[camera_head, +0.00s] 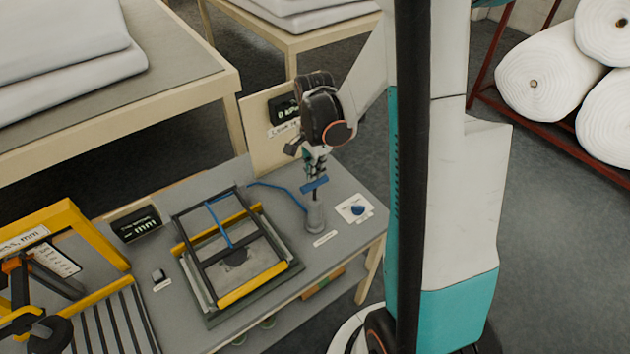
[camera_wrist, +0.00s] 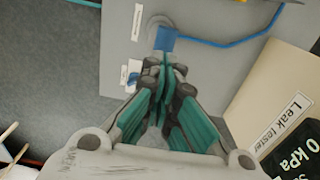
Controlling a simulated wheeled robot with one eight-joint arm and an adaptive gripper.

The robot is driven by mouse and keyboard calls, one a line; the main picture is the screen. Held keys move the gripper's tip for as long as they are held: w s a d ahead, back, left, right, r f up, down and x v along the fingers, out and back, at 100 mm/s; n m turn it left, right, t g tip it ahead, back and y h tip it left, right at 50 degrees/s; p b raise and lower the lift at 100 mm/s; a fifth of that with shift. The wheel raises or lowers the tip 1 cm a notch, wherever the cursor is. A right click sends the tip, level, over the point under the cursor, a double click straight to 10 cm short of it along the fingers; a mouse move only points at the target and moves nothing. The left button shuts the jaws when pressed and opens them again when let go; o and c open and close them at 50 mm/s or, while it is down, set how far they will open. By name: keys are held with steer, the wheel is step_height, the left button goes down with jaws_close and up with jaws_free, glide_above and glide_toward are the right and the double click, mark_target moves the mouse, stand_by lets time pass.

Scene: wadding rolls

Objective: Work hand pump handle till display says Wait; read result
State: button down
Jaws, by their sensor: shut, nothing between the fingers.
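The hand pump (camera_head: 316,218) is a small grey cylinder standing on the grey bench, with a blue bar handle (camera_head: 314,186) raised on a dark rod. The handle also shows in the wrist view (camera_wrist: 167,38). My gripper (camera_head: 316,168) points down just above the handle, its teal fingers shut and empty in the wrist view (camera_wrist: 166,75). I cannot tell whether the fingertips touch the handle. The black display (camera_wrist: 294,152) on the "Leak tester" board (camera_wrist: 262,100) reads "0 kPa"; a line under it is cut off.
A blue hose (camera_head: 278,187) runs from the pump to a black-and-yellow frame (camera_head: 217,300) on its left. A card with a blue dial or knob (camera_head: 357,209) lies right of the pump. Another display (camera_head: 136,223) and a yellow frame (camera_head: 88,234) stand at left.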

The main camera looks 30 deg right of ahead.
mark_target(314, 182)
steer(key=shift+f+b, duration=2.8)
steer(key=shift+f, duration=0.3)
steer(key=shift+r, duration=0.15)
steer(key=shift+r+p, duration=2)
steer(key=shift+r, duration=1.1)
steer(key=shift+f, duration=0.15)
